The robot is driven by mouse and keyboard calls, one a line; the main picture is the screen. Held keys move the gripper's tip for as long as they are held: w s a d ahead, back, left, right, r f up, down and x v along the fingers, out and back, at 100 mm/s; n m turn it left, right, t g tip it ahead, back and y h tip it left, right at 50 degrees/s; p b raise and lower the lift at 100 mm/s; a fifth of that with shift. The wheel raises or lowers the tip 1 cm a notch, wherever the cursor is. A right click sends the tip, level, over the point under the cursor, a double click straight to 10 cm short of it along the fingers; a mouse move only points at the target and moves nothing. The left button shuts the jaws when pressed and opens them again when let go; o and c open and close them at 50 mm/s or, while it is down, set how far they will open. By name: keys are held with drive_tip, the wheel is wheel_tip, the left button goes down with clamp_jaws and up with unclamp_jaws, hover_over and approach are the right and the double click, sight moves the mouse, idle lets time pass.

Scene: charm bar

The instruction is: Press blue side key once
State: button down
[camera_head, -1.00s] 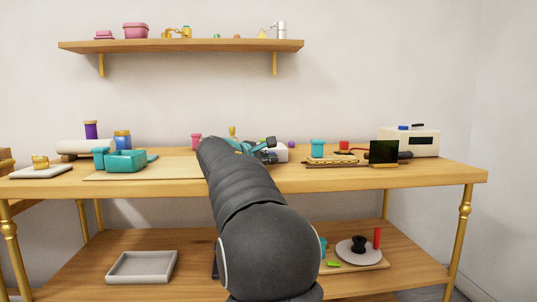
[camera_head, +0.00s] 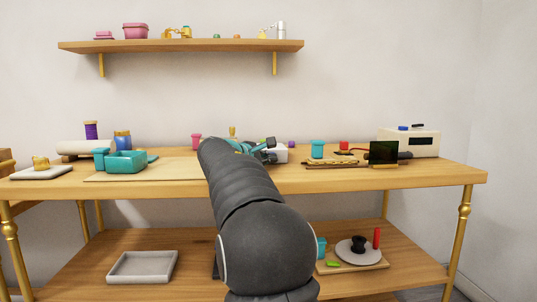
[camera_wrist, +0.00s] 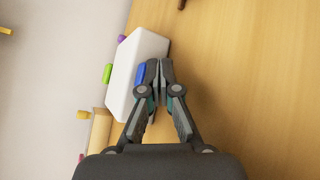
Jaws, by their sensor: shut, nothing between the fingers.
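The blue side key (camera_wrist: 140,74) is a small blue block on the side face of a white box (camera_wrist: 134,62) in the wrist view. My gripper (camera_wrist: 160,68) is shut and empty, with its fingertips right beside the blue key; I cannot tell whether they touch it. The box also carries a green key (camera_wrist: 107,73) and a purple key (camera_wrist: 121,39). In the head view the white box (camera_head: 282,154) is partly hidden behind my gripper (camera_head: 267,144), and the blue key cannot be made out there.
On the worktop (camera_head: 420,176), a teal tray (camera_head: 126,162) stands left, and a teal jar (camera_head: 317,150), a dark screen (camera_head: 383,151) and a white appliance (camera_head: 420,145) stand right. Bare wood (camera_wrist: 250,90) lies right of my fingers.

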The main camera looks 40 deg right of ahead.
sight(272, 174)
drive_tip(key=shift+w+d+p, duration=0.35)
drive_tip(key=shift+w+p, duration=0.25)
drive_tip(key=shift+w, duration=0.1)
idle(1.1)
drive_tip(key=shift+s+f, duration=0.1)
drive_tip(key=shift+s, duration=0.05)
drive_tip(key=shift+s+a+f+b, duration=0.15)
drive_tip(key=shift+s+a+b, duration=0.2)
drive_tip(key=shift+s+b, duration=0.25)
drive_tip(key=shift+s+a, duration=0.2)
drive_tip(key=shift+s, duration=0.1)
drive_tip(key=shift+s+a+b, duration=0.55)
drive_tip(key=shift+s, duration=0.3)
drive_tip(key=shift+s+a+b, duration=0.5)
drive_tip(key=shift+s+b, duration=0.1)
drive_tip(key=shift+s, duration=0.2)
drive_tip(key=shift+s+a+b, duration=0.55)
drive_tip(key=shift+s, duration=0.3)
drive_tip(key=shift+s, duration=0.1)
